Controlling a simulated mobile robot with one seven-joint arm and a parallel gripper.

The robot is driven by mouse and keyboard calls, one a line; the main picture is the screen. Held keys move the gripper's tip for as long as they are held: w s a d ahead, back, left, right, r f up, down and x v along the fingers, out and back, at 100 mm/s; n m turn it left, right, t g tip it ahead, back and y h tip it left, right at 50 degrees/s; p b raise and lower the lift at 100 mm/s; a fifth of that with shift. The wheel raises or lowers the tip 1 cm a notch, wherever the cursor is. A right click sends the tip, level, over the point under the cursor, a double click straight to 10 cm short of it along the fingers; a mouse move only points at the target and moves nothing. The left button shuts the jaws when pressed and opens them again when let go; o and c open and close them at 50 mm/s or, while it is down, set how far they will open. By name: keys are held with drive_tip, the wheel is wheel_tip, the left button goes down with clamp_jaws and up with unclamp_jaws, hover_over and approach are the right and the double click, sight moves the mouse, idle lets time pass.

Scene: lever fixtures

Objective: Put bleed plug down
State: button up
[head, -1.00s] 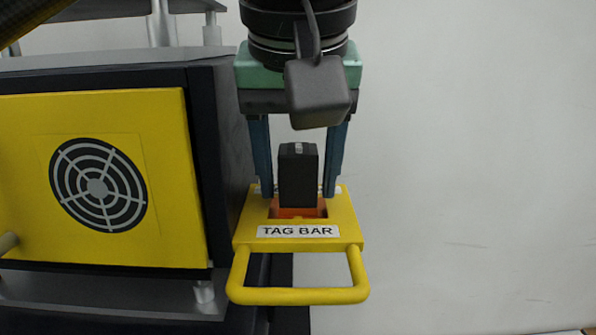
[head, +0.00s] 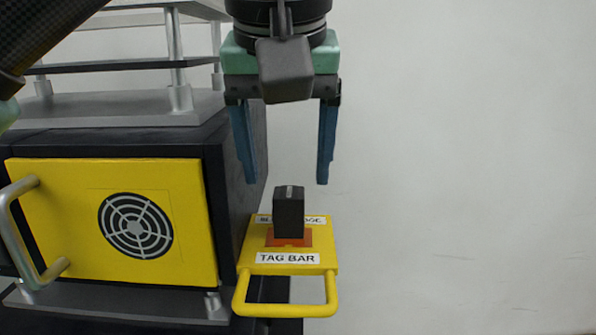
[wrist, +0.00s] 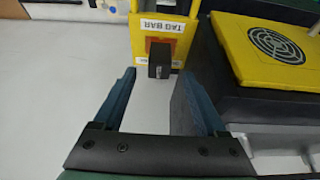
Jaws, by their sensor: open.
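The bleed plug (head: 289,212) is a black block standing upright in an orange-red seat (head: 289,241) on a yellow bracket labelled TAG BAR (head: 255,240). A second label at the bracket's rear is partly hidden behind the plug. My gripper (head: 284,180) is open and empty, its blue fingers above the plug and apart from it. In the wrist view the black plug (wrist: 159,60) shows ahead of and between the open fingertips (wrist: 158,75), with the yellow bracket (wrist: 187,45) beyond.
A dark cabinet with a yellow door (head: 75,205), a round vent (head: 135,226) and a grey handle (head: 30,235) stands left of the bracket. Its side wall is close to my left finger. A yellow loop handle (head: 285,310) sticks out in front. The right side is clear.

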drive_tip(key=w+d+r+m+t+h, duration=0.25)
drive_tip(key=d+r+t+h, duration=0.25)
drive_tip(key=d, duration=0.3)
drive_tip(key=w+d+r+m+t+h, duration=0.2)
drive_tip(key=d+r+m+t+h, duration=0.2)
drive_tip(key=d, duration=0.4)
drive_tip(key=s+a+r+n+t+y, duration=0.4)
drive_tip(key=s+a+n+t+y, duration=0.2)
drive_tip(key=s+a+t+y, duration=0.3)
drive_tip(key=s+a+t, duration=0.4)
drive_tip(key=s+a, duration=0.1)
drive_tip(key=shift+n+t, duration=0.35)
drive_tip(key=shift+t, duration=0.05)
drive_tip(key=shift+r, duration=0.1)
